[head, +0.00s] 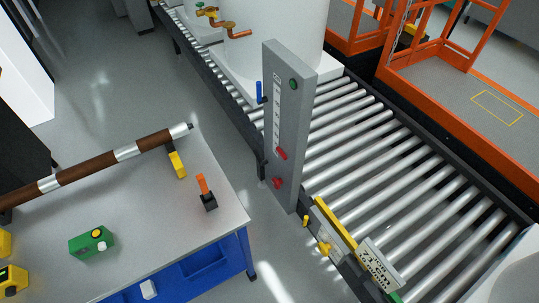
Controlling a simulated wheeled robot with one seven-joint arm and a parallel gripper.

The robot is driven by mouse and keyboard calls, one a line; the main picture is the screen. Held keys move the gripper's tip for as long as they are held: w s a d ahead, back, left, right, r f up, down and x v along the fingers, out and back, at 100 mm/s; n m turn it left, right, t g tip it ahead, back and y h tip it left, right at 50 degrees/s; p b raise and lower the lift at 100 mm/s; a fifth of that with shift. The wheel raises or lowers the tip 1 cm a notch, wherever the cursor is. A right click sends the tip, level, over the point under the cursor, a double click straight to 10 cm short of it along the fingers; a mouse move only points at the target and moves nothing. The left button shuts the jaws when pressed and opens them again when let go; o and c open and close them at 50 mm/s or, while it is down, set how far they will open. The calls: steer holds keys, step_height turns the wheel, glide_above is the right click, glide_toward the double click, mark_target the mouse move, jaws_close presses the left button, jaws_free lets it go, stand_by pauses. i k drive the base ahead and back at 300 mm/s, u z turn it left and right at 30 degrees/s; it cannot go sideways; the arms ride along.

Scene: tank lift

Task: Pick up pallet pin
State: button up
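A small orange upright piece (202,184) stands in a black block (209,202) near the right edge of the grey workbench (150,240). It looks most like the pallet pin, but I cannot tell for sure. A small yellow peg (306,221) also shows at the near side of the roller conveyor, beside the yellow bar. My gripper is not in view.
A brown bar with white bands (95,163) lies along the bench's back edge, near a yellow block (177,164). A green box (91,242) sits on the bench. A grey control post (285,130) stands beside the roller conveyor (400,170). Floor between is narrow.

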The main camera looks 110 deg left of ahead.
mark_target(201, 180)
steer(key=k, duration=0.25)
steer(key=u, duration=1.5)
steer(key=i, duration=0.15)
steer(key=u, duration=3.1)
steer(key=i, duration=0.65)
steer(key=z, duration=0.35)
